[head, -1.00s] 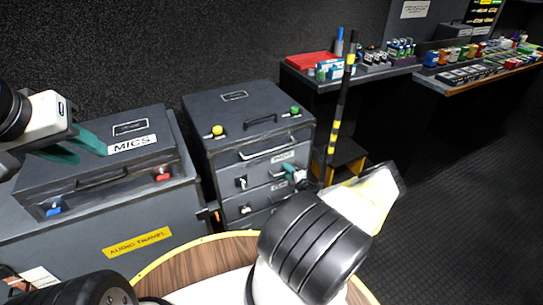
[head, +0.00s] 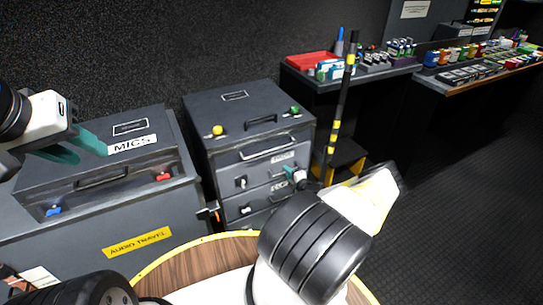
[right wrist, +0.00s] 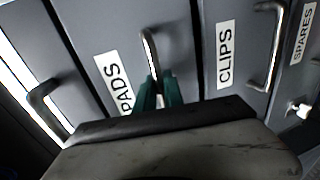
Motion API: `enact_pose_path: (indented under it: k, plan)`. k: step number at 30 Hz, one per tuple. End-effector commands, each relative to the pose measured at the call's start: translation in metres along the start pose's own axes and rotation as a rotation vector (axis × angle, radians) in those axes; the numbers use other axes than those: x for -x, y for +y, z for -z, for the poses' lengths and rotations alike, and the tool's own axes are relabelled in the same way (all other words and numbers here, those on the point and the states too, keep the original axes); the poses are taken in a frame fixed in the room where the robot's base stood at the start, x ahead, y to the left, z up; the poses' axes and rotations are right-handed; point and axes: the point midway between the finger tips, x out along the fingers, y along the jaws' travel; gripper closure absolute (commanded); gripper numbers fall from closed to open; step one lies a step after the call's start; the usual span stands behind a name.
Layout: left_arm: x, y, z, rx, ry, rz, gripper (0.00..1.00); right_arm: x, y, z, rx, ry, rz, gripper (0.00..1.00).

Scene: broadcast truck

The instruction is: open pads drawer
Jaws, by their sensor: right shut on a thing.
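The drawer cabinet (head: 225,165) stands in the middle of the head view, with its labelled drawer fronts facing me. In the right wrist view the pads drawer (right wrist: 108,60) carries a white PADS label, and its metal bar handle (right wrist: 150,48) is beside the label. My right gripper (right wrist: 157,92) has its teal fingers shut on this handle; it also shows in the head view (head: 296,173), partly behind my arm. The drawer front looks flush with its neighbours. My left gripper (head: 80,148) is open and empty, in front of the MICS case.
The MICS case (head: 100,165) stands left of the cabinet. A black and yellow striped pole (head: 341,105) rises just right of it. The clips drawer (right wrist: 238,60) is beside the pads drawer. A round wooden table (head: 190,268) lies in front; the right floor is clear.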

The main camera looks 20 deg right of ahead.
Motion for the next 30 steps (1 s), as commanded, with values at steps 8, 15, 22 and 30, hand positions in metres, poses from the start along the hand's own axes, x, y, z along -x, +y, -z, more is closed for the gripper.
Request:
enact_pose_path:
  k: [8,15,22,30]
  plan:
    - [0.0,0.0,0.0,0.0,0.0,0.0,0.64,0.0,0.0,0.0,0.0,0.0,0.0,1.0]
    - [0.0,0.0,0.0,0.0,0.0,0.0,0.64,0.0,0.0,0.0,0.0,0.0,0.0,1.0]
    - [0.0,0.0,0.0,0.0,0.0,0.0,0.64,0.0,0.0,0.0,0.0,0.0,0.0,1.0]
    - [0.0,0.0,0.0,0.0,0.0,0.0,0.64,0.013,-0.003,0.0,-0.001,0.0,0.001,1.0]
